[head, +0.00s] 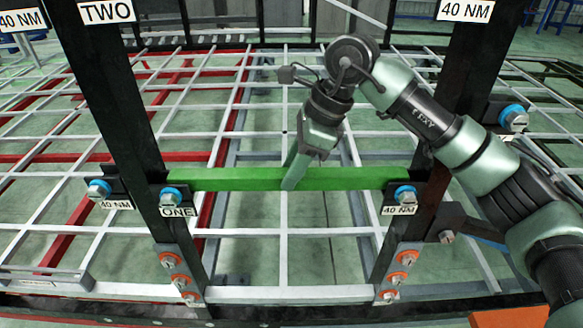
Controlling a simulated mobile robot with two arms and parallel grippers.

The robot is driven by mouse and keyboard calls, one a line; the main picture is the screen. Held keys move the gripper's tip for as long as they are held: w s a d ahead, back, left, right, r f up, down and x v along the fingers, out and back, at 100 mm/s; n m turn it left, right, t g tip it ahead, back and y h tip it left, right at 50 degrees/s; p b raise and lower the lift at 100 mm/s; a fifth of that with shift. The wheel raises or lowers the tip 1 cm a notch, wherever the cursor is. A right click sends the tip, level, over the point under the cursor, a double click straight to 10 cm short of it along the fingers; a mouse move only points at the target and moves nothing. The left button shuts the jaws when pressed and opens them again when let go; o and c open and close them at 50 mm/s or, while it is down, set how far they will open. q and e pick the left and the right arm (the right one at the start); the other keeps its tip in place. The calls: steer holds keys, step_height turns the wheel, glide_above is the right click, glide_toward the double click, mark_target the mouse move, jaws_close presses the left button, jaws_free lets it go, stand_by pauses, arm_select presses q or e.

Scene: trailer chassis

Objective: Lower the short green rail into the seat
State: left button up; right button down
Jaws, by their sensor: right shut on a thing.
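The short green rail (228,180) lies level across the gap between two black uprights. Its left end is at the bracket with a blue-ringed bolt (172,195) above the "ONE" label, and its right end is at the bracket with a blue-ringed bolt (404,194) above a "40 NM" label. I cannot tell whether the ends rest in the brackets or sit just above or in front of them. My right gripper (294,180) reaches down from above and is shut on the rail near its middle. The fingers hide a small part of the rail. My left gripper is out of view.
The left black upright (118,110) and right black upright (468,80) stand close beside the rail. Another blue-ringed bolt (98,188) sits at far left. Orange-ringed bolts (172,260) line the lower plates. A grey grid frame (300,232) spreads behind and below.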

steer(key=shift+f+b, duration=0.25)
steer(key=shift+b, duration=0.1)
stand_by(0.6)
steer(key=c, duration=1)
jaws_free()
steer(key=shift+o, duration=0.3)
steer(key=shift+f, duration=0.1)
